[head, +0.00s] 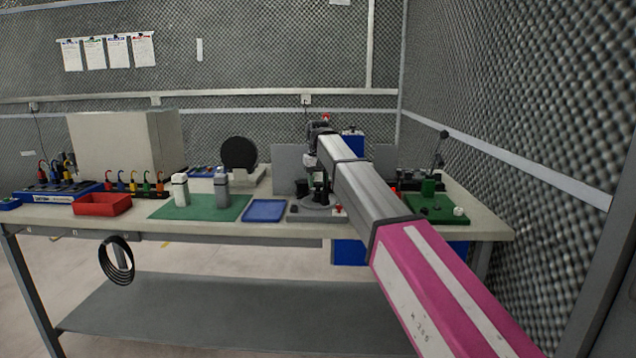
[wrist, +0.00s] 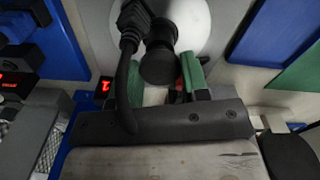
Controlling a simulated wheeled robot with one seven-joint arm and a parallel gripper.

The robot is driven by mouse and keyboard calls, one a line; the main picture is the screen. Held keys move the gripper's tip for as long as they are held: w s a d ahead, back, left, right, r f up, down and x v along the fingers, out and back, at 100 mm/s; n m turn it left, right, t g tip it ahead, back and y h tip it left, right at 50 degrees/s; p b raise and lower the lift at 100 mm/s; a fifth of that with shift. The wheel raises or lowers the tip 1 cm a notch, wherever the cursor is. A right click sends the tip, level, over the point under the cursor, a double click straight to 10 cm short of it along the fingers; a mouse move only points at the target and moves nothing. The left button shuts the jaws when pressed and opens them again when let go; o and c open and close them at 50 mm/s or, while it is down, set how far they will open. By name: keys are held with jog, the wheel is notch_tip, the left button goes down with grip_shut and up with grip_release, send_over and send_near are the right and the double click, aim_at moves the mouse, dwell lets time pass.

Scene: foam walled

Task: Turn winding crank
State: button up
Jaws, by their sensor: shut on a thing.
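The winding crank shows in the wrist view as a black knobbed handle (wrist: 160,62) over a pale round disc (wrist: 183,14). My gripper (wrist: 163,78) has a green finger on each side of the handle and is shut on it. The lower part of the handle and the grip contact are partly hidden by the gripper body.
The bench (head: 270,232) holds a blue tray (head: 265,210) left of the winder, a green mat (head: 205,212) with two bottles, and a red bin (head: 101,204). A green board (head: 436,212) lies to the right. A foam wall (head: 520,120) closes the right side.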

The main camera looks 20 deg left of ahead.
jog(key=shift+n, duration=10.4)
jog(key=shift+n, duration=0.7)
jog(key=o, duration=0.9)
